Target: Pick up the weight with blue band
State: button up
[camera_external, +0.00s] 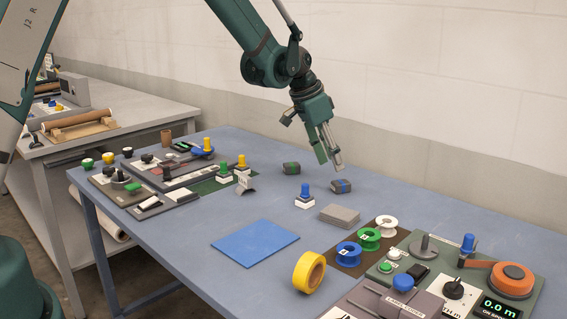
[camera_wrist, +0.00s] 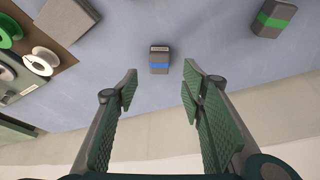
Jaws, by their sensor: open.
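The weight with blue band (camera_external: 341,186) is a small grey block lying on the blue table, toward the back. In the wrist view the weight (camera_wrist: 159,59) shows a blue stripe and a pale label at one end. It lies beyond my fingertips, roughly in line with the gap between them. My gripper (camera_external: 331,164) is above and close to the weight, pointing down. In the wrist view my gripper (camera_wrist: 160,82) has its two green fingers apart, with nothing between them.
A similar weight with green band (camera_external: 291,168) lies to the left; it also shows in the wrist view (camera_wrist: 273,18). A grey block (camera_external: 339,215), a blue-knobbed piece (camera_external: 305,197) and colored spools (camera_external: 369,239) stand nearer the front. A blue mat (camera_external: 255,243) lies at the middle. The wall stands behind the table.

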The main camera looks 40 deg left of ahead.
aim_at(341, 182)
jog(key=shift+f, duration=0.2)
jog(key=shift+x, duration=1.15)
jog(key=shift+w+f, duration=0.1)
jog(key=shift+f, duration=0.05)
jog(key=shift+x, duration=2.4)
jog(key=shift+d, duration=0.1)
jog(key=c, duration=1.2)
